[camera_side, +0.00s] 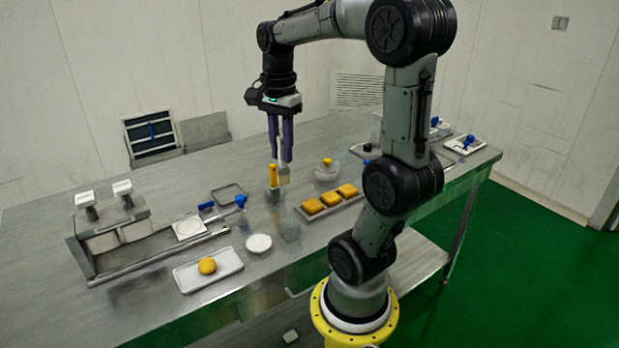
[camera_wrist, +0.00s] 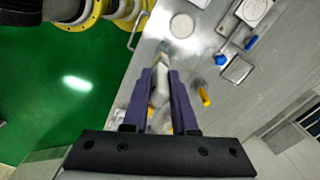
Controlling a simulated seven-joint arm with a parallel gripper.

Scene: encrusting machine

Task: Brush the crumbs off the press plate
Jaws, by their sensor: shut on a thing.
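The press plate (camera_side: 188,228) is a pale square with a round mark, lying in the metal machine at the left. It also shows at the top right of the wrist view (camera_wrist: 255,11). I cannot make out single crumbs at this size. My gripper (camera_side: 281,158) points down over the middle of the table, well to the right of the plate. It is shut on a pale, flat thing, seemingly the brush (camera_side: 284,175). In the wrist view this pale piece (camera_wrist: 158,88) shows between the fingers; the fingers hide part of it.
A yellow-handled tool (camera_side: 272,174) stands upright beside my gripper. A white bowl (camera_side: 259,243), a dark-rimmed tray (camera_side: 229,194) and a blue-handled tool (camera_side: 238,202) lie between it and the plate. A tray of yellow cakes (camera_side: 331,201) is to the right. A white tray (camera_side: 190,280) is in front.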

